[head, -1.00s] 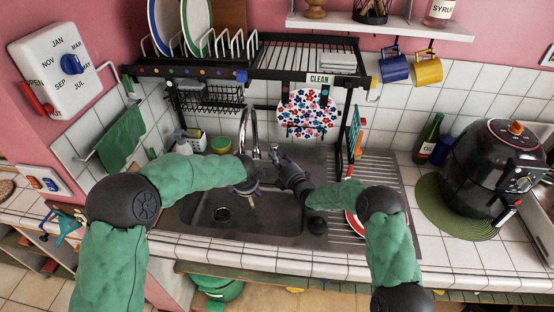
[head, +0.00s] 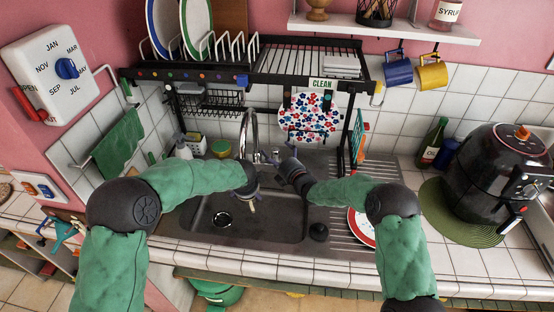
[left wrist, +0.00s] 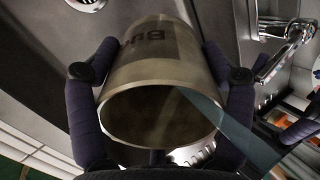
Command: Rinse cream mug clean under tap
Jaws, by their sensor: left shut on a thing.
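The cream mug (left wrist: 165,75) fills the middle of the left wrist view, dull beige with dark lettering. Its open mouth faces that camera; its inside is dark. My left gripper (left wrist: 160,85) has a finger on each side of it and is shut on it. In the head view my left gripper (head: 250,200) is over the sink (head: 265,228), in front of the tap (head: 247,130), and mostly hides the mug. A bluish translucent streak crosses the mug's mouth in the wrist view, perhaps water. My right gripper (head: 278,160) is beside the tap's base; its fingertips are too small to read.
A dish rack (head: 250,80) with plates stands above the sink. A red-rimmed plate (head: 360,228) lies on the drainboard, partly behind my right arm. A black air fryer (head: 490,180) stands far right.

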